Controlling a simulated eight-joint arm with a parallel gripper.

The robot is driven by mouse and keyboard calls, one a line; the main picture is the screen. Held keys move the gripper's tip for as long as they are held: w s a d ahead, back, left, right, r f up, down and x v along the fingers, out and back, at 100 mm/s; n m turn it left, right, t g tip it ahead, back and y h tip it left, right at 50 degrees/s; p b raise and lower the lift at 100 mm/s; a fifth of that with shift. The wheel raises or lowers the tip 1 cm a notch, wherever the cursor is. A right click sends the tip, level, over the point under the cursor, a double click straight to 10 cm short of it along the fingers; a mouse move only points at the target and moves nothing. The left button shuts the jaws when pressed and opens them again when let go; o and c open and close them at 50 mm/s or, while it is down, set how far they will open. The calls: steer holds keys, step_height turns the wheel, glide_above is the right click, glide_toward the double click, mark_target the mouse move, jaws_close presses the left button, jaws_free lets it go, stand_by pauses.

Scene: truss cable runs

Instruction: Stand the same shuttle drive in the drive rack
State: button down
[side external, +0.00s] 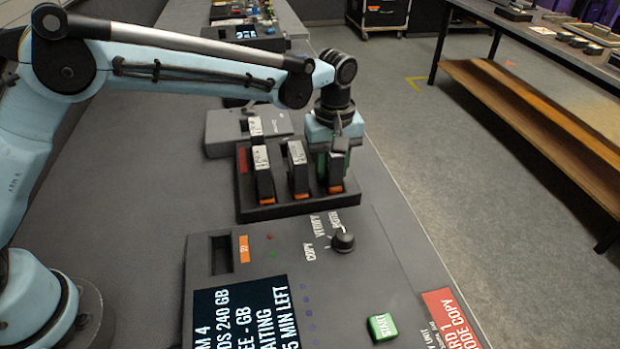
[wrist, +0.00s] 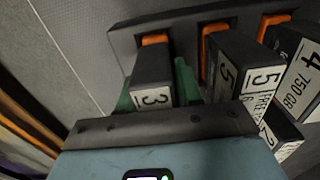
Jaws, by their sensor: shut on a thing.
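My gripper (side external: 335,172) points down at the right end of the dark drive rack (side external: 253,212) in the side external view. Its green fingers are shut on a dark drive (side external: 337,173), whose orange end is low at the rack. In the wrist view this drive (wrist: 152,75) carries a white label with a 3, and a green finger lies on each side of it. It stands upright in line with the other drives; whether it is fully seated in its slot I cannot tell. Two drives with white labels, a middle one (side external: 298,167) and a left one (side external: 263,174), stand in the rack.
Another labelled drive (side external: 256,128) stands behind, near a grey unit (side external: 222,133). In front is a console with an empty slot (side external: 221,254), a black knob (side external: 342,238), a green START button (side external: 382,326) and a screen (side external: 240,310). The bench's right edge is close to the rack.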

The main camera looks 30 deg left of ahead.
steer(key=shift+c, duration=1.8)
jaws_free()
steer(key=shift+r, duration=3.75)
